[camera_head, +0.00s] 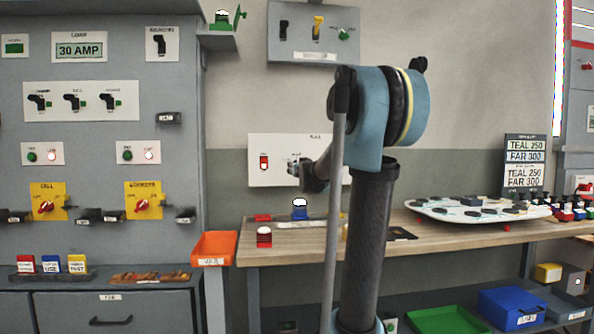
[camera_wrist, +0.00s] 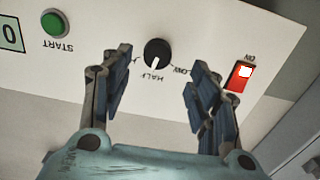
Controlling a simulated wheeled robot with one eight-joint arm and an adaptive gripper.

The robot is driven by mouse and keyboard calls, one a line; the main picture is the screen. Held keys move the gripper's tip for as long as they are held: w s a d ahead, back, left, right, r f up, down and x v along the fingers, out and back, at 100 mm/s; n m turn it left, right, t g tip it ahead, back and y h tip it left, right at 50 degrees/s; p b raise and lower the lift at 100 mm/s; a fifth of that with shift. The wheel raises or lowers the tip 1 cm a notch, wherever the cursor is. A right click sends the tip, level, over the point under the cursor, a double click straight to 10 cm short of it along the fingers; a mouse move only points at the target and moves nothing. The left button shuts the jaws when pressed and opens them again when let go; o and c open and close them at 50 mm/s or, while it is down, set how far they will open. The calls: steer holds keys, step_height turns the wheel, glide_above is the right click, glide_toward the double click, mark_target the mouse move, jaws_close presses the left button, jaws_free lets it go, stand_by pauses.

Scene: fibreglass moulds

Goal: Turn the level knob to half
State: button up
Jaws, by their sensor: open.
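The level knob (camera_wrist: 157,53) is a round black dial on a white wall panel (camera_wrist: 230,30), seen upside down in the wrist view. Its white pointer mark faces down in the picture, toward the HALF label (camera_wrist: 153,77); another label that seems to read LOW sits to its right. My gripper (camera_wrist: 162,66) is open, one finger on each side of the knob, with visible gaps; whether the fingertips reach its depth I cannot tell. In the head view my gripper (camera_head: 301,169) is at the panel (camera_head: 283,177) and the knob is hidden.
A green START button (camera_wrist: 54,23) and a lit red ON switch (camera_wrist: 240,75) flank the knob. An orange bin (camera_head: 214,249) stands at the left.

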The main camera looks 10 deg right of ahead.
steer(key=w, duration=0.6)
steer(key=shift+w, duration=0.25)
